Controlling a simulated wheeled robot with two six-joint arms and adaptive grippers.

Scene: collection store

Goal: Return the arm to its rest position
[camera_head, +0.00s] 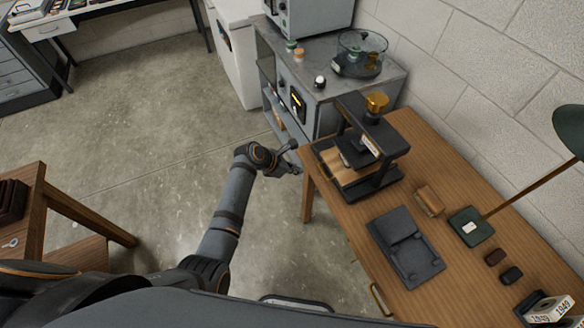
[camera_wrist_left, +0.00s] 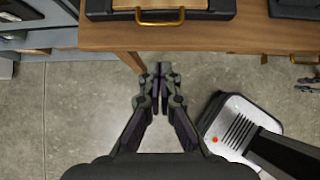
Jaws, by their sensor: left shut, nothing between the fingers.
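My left arm (camera_head: 230,205) reaches out over the floor in the head view. My left gripper (camera_head: 294,158) is at its end, empty, just left of the wooden table's (camera_head: 350,235) near corner. In the left wrist view the left gripper (camera_wrist_left: 160,72) has its fingers together with nothing between them, over bare floor and just in front of the table edge. At the right edge of the left wrist view, small dark parts (camera_wrist_left: 308,88) may be my right gripper; too little shows to tell its state.
A grey cabinet (camera_head: 330,90) stands behind. A wooden table (camera_head: 80,215) is at left. Floor between is clear.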

